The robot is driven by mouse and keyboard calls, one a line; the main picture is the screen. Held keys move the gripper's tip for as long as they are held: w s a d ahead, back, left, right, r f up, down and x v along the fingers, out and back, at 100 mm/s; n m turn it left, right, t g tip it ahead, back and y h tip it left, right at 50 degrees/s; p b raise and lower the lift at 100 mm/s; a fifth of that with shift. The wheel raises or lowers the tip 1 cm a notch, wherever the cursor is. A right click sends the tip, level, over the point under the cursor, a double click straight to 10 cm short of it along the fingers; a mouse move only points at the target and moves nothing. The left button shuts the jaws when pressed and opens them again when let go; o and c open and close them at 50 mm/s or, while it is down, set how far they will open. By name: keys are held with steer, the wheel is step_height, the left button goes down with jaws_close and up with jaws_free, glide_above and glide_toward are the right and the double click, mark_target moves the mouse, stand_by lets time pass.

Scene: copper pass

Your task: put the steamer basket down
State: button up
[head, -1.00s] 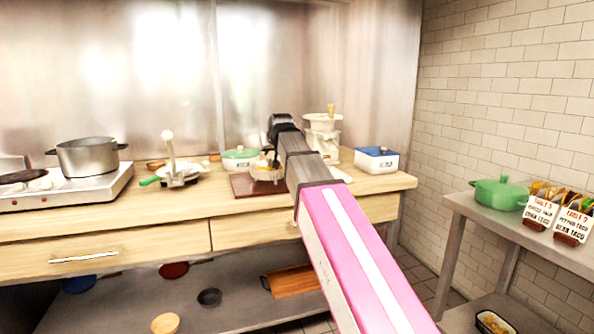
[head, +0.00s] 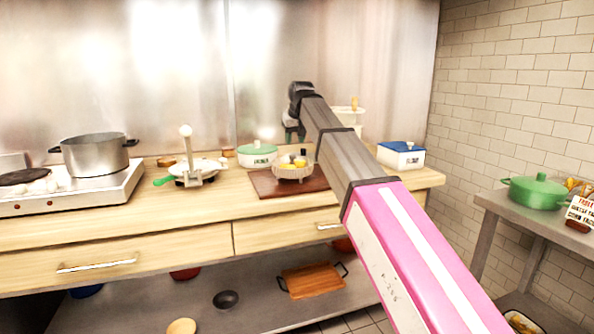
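A pale round basket (head: 294,174) with yellow pieces in it, which looks like the steamer basket, sits level on a dark brown board (head: 262,185) on the wooden counter. My gripper (head: 292,133) is at the far end of my pink and grey arm, above or just behind the basket. Its fingers are small and dark. I cannot tell whether they are open or touch the basket's rim.
A green-lidded pot (head: 257,155) stands behind the board and a blue-lidded box (head: 401,155) to its right. A white stand holding a pan (head: 196,168) is at left, beside a hob with a steel pot (head: 96,155). Bare counter (head: 225,203) lies left of the board.

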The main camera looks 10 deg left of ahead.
mark_target(292, 155)
steer(key=x, duration=0.8)
steer(key=shift+w+a+f, duration=0.1)
steer(key=shift+w+a, duration=0.05)
steer(key=shift+w, duration=0.15)
jaws_close()
